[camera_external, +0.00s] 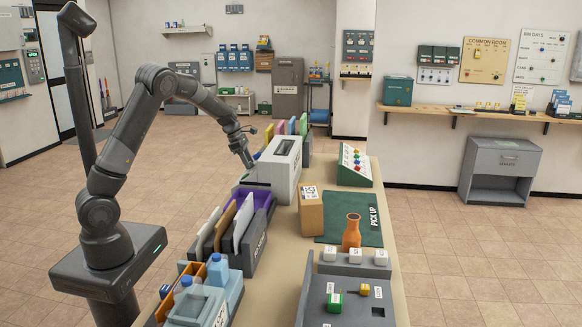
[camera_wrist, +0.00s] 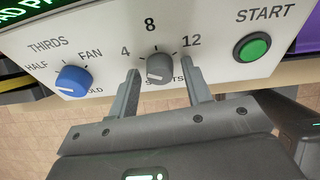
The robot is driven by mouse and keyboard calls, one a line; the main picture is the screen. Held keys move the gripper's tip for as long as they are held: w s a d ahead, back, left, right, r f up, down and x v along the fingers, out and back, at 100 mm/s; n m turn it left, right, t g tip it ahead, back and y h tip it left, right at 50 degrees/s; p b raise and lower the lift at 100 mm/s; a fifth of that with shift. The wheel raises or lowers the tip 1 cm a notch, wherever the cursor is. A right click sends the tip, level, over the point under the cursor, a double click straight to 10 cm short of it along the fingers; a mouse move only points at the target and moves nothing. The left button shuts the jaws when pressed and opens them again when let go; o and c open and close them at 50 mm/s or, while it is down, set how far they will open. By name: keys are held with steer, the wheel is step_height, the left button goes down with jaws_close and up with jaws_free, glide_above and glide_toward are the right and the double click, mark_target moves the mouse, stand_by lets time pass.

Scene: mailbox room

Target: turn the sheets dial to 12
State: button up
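The grey sheets dial (camera_wrist: 159,66) is on a white panel (camera_wrist: 205,45) in the wrist view, with the marks 4, 8 and 12 around it. The label below it is partly hidden. I cannot tell surely which mark its pointer faces. My gripper (camera_wrist: 162,73) is open, with one finger on each side of the dial and visible gaps between. In the external view my gripper (camera_external: 248,160) is at the left side of the pale box-shaped machine (camera_external: 285,168) on the table; the dial is hidden there.
A blue fold dial (camera_wrist: 73,80) is left of the sheets dial, and a green start button (camera_wrist: 252,47) is on its right.

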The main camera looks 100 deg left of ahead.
steer(key=c, duration=0.8)
steer(key=shift+m, duration=0.4)
steer(key=m+y, duration=0.1)
steer(key=m, duration=0.3)
steer(key=shift+s+d, duration=0.1)
steer(key=shift+d, duration=0.05)
steer(key=m+t+y, duration=0.1)
steer(key=m, duration=0.4)
steer(key=shift+s+f+m, duration=0.1)
steer(key=shift+s+m, duration=0.05)
steer(key=shift+m, duration=0.15)
steer(key=m+t, duration=0.1)
steer(key=m, duration=0.5)
steer(key=shift+s, duration=0.1)
steer(key=m+t, duration=0.1)
steer(key=m, duration=0.5)
steer(key=shift+f+m+t, duration=0.15)
steer(key=shift+m+t, duration=0.25)
